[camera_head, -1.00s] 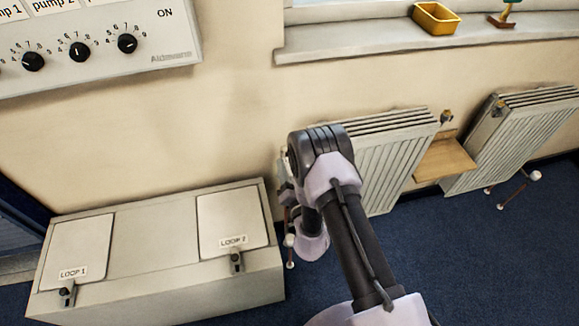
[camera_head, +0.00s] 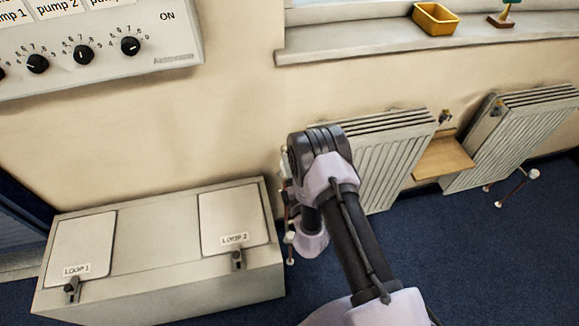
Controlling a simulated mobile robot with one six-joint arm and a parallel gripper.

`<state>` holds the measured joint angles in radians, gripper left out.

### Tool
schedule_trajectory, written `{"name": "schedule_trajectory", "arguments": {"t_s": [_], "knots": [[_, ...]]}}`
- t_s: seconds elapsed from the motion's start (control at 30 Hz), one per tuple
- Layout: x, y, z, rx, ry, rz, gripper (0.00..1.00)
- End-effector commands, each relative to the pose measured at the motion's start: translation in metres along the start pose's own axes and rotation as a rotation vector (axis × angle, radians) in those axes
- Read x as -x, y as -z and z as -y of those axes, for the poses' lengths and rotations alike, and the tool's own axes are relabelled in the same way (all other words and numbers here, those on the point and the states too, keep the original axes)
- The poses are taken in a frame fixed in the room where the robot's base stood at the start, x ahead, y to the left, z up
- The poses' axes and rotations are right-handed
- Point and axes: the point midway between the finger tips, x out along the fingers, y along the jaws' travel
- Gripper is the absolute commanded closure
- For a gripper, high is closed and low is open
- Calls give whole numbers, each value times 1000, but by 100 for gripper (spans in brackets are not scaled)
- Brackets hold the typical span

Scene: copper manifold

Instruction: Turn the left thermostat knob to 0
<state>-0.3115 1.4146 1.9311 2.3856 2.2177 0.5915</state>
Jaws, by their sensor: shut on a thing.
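The left radiator (camera_head: 384,165) is white and ribbed, on the wall right of centre. My arm covers its left end. My gripper (camera_head: 285,188) is at that left end, mostly hidden behind my arm; only a small pale part shows. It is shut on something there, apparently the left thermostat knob. The knob, its scale and the fingertips cannot be made out. A thin pipe with small white ends (camera_head: 290,240) shows just below the gripper. The right radiator (camera_head: 525,135) stands farther right.
A wooden shelf (camera_head: 443,160) sits between the radiators. A low box with two lids (camera_head: 155,235) stands left of my arm. A control panel (camera_head: 100,65) with several black dials is at upper left. The sill (camera_head: 370,40) holds a yellow tray (camera_head: 436,20).

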Motion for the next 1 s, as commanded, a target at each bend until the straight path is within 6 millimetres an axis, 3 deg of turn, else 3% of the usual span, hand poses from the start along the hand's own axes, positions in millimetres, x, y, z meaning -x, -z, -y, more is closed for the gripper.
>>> {"name": "schedule_trajectory", "arguments": {"t_s": [0.67, 0.7, 0.8, 1.0], "knots": [[-2, -1, -2, -58, -6, 2, 93], [-2, -1, -2, -58, -6, 2, 48], [-1, -1, -2, -57, -5, 2, 31], [-1, 0, -1, -56, -3, 1, 31]]}}
